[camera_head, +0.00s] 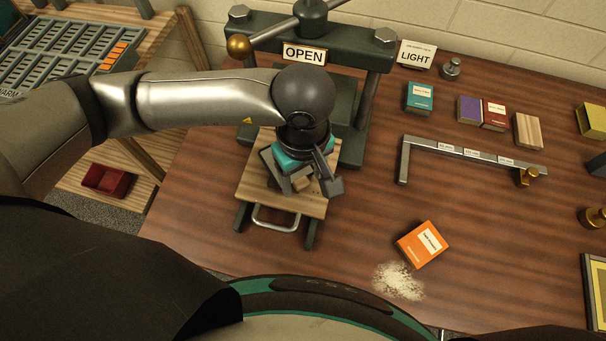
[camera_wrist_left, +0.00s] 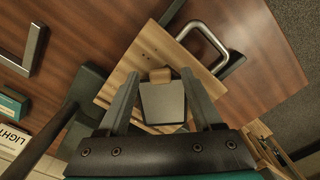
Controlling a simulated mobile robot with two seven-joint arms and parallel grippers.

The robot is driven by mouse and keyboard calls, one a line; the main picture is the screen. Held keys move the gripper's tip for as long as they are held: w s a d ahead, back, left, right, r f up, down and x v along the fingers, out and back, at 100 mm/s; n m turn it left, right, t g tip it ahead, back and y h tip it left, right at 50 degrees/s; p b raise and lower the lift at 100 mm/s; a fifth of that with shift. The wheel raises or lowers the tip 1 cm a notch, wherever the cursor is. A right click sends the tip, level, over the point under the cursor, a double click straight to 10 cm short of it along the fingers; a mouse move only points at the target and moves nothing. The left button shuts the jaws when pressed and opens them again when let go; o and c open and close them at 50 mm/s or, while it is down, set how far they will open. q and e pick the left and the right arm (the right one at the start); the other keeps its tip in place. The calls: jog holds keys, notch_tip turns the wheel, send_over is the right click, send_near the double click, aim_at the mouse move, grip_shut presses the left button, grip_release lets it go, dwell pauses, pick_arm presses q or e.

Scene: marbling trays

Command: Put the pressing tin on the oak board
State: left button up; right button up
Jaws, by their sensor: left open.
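A small grey tin with a tan tab, which looks like the pressing tin (camera_wrist_left: 162,103), sits on a pale wooden board (camera_wrist_left: 144,54) with a metal handle. This looks like the oak board, and it also shows in the head view (camera_head: 257,190), in front of the press. My left gripper (camera_head: 313,188) is above the board. In the left wrist view its open fingers (camera_wrist_left: 160,74) stand on either side of the tin. Whether they touch it I cannot tell. In the head view the gripper hides most of the tin. My right gripper is not in view.
The dark green press (camera_head: 352,110) with an OPEN sign (camera_head: 305,54) stands behind the board. A metal rail (camera_head: 470,154) and small boxes, including a teal one (camera_head: 420,98), are to the right. An orange box (camera_head: 421,244) lies near spilled white powder (camera_head: 398,281). The table's middle is clear.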

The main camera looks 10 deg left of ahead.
pick_arm(q)
notch_tip(320, 180, up, 11)
dwell(0.3)
